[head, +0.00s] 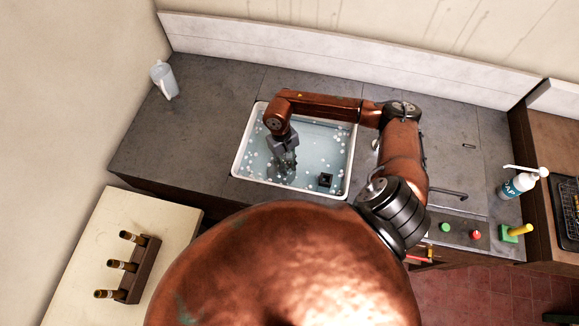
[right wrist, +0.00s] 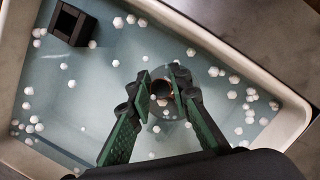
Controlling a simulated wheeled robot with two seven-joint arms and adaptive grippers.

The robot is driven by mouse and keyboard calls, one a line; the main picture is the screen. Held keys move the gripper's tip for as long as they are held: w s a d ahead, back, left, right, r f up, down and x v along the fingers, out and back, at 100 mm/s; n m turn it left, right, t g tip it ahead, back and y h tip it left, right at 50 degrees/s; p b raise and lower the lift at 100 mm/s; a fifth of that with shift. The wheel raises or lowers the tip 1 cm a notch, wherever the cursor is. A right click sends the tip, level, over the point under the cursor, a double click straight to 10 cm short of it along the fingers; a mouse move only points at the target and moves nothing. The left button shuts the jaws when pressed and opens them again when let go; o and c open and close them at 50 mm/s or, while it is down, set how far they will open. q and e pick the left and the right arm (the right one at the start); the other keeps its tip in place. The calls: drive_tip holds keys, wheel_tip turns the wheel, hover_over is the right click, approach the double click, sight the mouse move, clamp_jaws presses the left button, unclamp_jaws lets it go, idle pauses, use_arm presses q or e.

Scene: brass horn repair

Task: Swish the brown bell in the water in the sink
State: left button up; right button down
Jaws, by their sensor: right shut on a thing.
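My right gripper (head: 286,168) reaches down into the water of the white-rimmed sink (head: 237,150). In the right wrist view its green-padded fingers (right wrist: 161,88) are closed around a small round brown thing (right wrist: 161,86), which seems to be the brown bell. In the head view the bell cannot be made out. The water (right wrist: 110,85) is pale blue with several white foam dots. My left gripper is out of view.
A dark square block (head: 326,180) lies in the sink, also in the wrist view (right wrist: 72,24). A white jug (head: 163,80) stands at the back left. A rack (head: 138,270) with three brown pieces is at lower left. A soap bottle (head: 518,184) and green-yellow tool (head: 514,233) are at right.

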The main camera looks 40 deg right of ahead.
drive_tip(key=shift+w+a+b, duration=0.7)
drive_tip(key=shift+w+a, duration=0.15)
drive_tip(key=shift+w, duration=0.05)
drive_tip(key=shift+s+d, duration=0.1)
drive_tip(key=shift+s+d, duration=0.9)
drive_tip(key=shift+s, duration=0.15)
drive_tip(key=shift+w+a, duration=0.1)
drive_tip(key=shift+w, duration=0.05)
drive_tip(key=shift+w+a+b, duration=0.4)
drive_tip(key=shift+w+b, duration=0.1)
drive_tip(key=shift+b, duration=0.1)
drive_tip(key=shift+w+a+b, duration=0.4)
drive_tip(key=shift+a, duration=0.1)
drive_tip(key=shift+s+d, duration=0.1)
drive_tip(key=shift+d, duration=0.05)
